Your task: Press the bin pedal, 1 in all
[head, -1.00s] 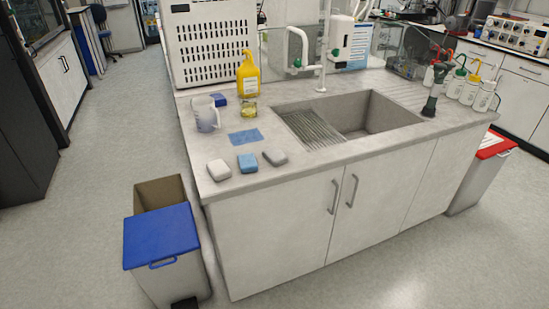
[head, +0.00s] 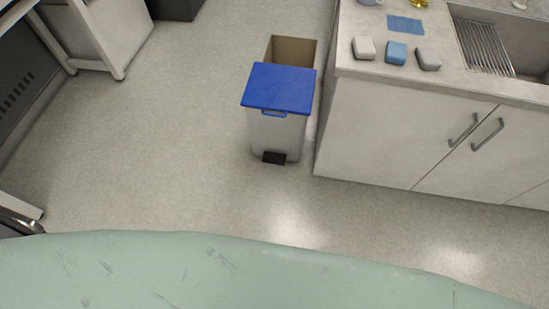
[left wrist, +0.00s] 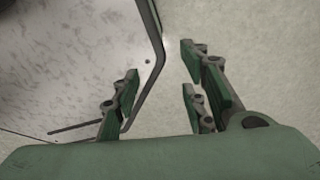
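The bin (head: 277,135) is a light grey pedal bin with a flat blue lid (head: 279,88), which looks closed. Its black pedal (head: 274,157) sticks out at the bottom front, at floor level, with nothing touching it in the head view. My left gripper (left wrist: 160,98) shows in the left wrist view with its green-padded fingers spread apart and nothing between them. Neither the bin nor the pedal can be made out in that view. My left gripper does not clearly show in the head view, so its distance to the pedal cannot be told. My right gripper is not in view.
The floor (head: 170,150) in front and left of the bin is clear. White furniture (head: 95,45) stands at upper left.

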